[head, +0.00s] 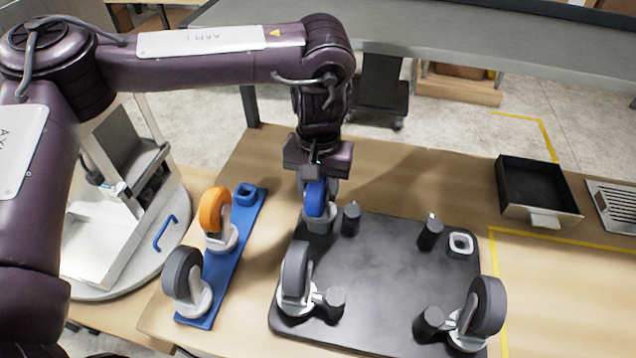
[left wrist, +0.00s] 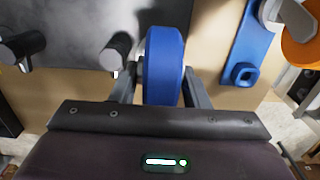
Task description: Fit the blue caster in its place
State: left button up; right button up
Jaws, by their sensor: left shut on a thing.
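The blue caster (head: 316,200) is upright at the far left corner of the black plate (head: 385,275). Its blue wheel (left wrist: 163,62) fills the space between my fingers in the left wrist view. My left gripper (head: 317,180) is shut on the wheel from above. The caster's grey foot (head: 319,222) is at the plate's corner; the gripper and wheel hide the spot below, so I cannot tell whether it is fully seated. A pale empty socket (head: 461,242) shows at the plate's far right corner. My right gripper is not in view.
Dark-wheeled casters stand at the plate's near left (head: 296,268) and near right (head: 487,306) corners. Several black knobs (head: 430,232) rise from the plate. A blue rack (head: 222,265) at left holds an orange caster (head: 214,212) and a dark one (head: 182,275). A black bin (head: 537,190) is at right.

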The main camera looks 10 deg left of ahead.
pick_arm(q)
jog(key=shift+f, duration=0.45)
jog(key=o, duration=1.3)
notch_tip(320, 180, up, 8)
jog(key=shift+f+b, duration=0.1)
jog(key=shift+b, duration=0.3)
jog(key=shift+w, duration=0.1)
jog(key=shift+f, duration=0.1)
